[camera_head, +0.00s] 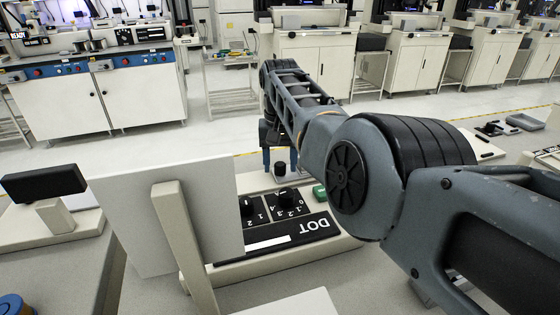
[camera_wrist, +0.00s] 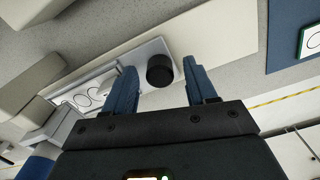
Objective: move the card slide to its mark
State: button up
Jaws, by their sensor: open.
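A black round knob (camera_wrist: 160,70) stands on a pale grey plate (camera_wrist: 153,48) in the wrist view; this looks like the card slide. My gripper (camera_wrist: 160,66) is open, with one blue finger on each side of the knob and a visible gap to it. In the head view my gripper (camera_head: 280,158) points down at the far edge of the DOT control panel (camera_head: 310,228), with the knob (camera_head: 281,170) between the fingers. I cannot make out the slide's mark in either view.
The panel carries black dials (camera_head: 284,195) and a green button (camera_head: 319,192). A pale upright board (camera_head: 165,215) stands at its left and hides part of it. A black block on a stand (camera_head: 45,183) is further left. Cabinets (camera_head: 140,95) stand behind across open floor.

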jog(key=shift+r, duration=3.9)
